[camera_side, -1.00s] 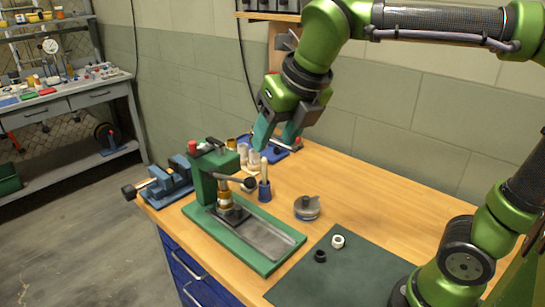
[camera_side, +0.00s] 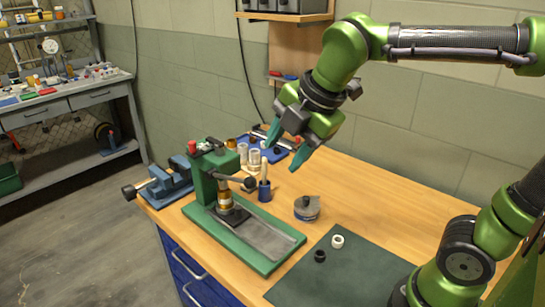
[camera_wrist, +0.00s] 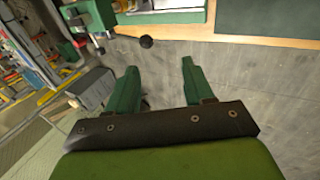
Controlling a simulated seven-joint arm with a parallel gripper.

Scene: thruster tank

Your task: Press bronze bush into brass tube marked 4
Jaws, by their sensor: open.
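My gripper (camera_side: 284,149) is open and empty, in the air above the back of the bench. In the wrist view its two green fingers (camera_wrist: 159,66) stand apart with only grey floor between them. A green lever press (camera_side: 204,178) stands at the bench's left side. A brass-coloured cylinder (camera_side: 225,196) stands upright under its ram. I cannot tell whether it is the tube alone or the tube with the bush. Pale tubes (camera_side: 254,157) stand at the back behind the press. No number 4 is readable, and I cannot single out the bronze bush.
A blue tray (camera_side: 270,154) with small parts lies at the back. A blue cup (camera_side: 264,191) holds a wooden-handled tool. A round grey tin (camera_side: 307,208), a white ring (camera_side: 337,241) and a black ring (camera_side: 319,256) lie in front. A blue vise (camera_side: 172,178) is at left.

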